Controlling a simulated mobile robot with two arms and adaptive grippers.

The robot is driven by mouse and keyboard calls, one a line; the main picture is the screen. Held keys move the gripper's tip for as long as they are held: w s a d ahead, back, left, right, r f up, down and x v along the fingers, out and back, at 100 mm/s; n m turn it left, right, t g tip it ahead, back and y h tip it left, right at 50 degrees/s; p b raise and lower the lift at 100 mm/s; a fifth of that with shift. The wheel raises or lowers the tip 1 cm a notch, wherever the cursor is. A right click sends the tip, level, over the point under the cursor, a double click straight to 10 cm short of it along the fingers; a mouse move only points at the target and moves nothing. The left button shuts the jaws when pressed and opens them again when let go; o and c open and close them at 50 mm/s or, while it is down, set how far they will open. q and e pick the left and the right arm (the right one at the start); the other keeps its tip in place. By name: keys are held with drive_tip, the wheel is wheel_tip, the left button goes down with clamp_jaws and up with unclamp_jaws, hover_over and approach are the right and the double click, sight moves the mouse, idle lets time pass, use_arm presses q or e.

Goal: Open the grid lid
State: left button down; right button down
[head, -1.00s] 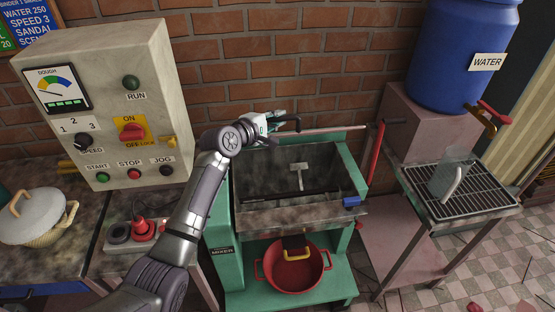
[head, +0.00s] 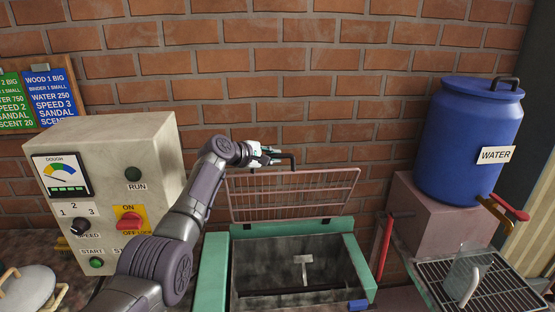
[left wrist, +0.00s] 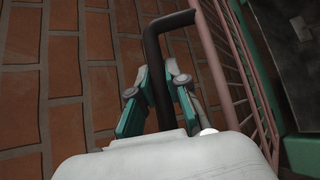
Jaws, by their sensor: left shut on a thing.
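The grid lid (head: 293,196) is a pinkish wire grid. It stands raised, leaning back near the brick wall, at the rear edge of the green mixer (head: 215,270). A black bent handle (left wrist: 158,75) sticks out from the lid's upper edge. My left gripper (head: 274,157) is shut on this handle at the top of the lid. In the left wrist view the teal fingers (left wrist: 157,97) close around the handle, with the lid's bars to the right. The mixer's trough is uncovered, with a pale paddle (head: 303,266) inside. My right gripper is out of view.
A grey control box (head: 110,150) stands left of the mixer. A blue water barrel (head: 465,140) sits on a pink stand at the right, beside a rack (head: 510,285) with a clear jug (head: 468,270). A red lever (head: 386,245) rises right of the mixer.

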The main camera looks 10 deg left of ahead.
use_arm(q)
drive_tip(key=shift+w, duration=0.1)
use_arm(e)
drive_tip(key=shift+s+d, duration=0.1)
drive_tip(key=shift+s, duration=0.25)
use_arm(q)
drive_tip(key=c, duration=1.1)
unclamp_jaws()
drive_tip(key=shift+c, duration=0.2)
drive_tip(key=v, duration=1.2)
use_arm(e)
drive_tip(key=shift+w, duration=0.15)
use_arm(q)
drive_tip(key=shift+w, duration=0.15)
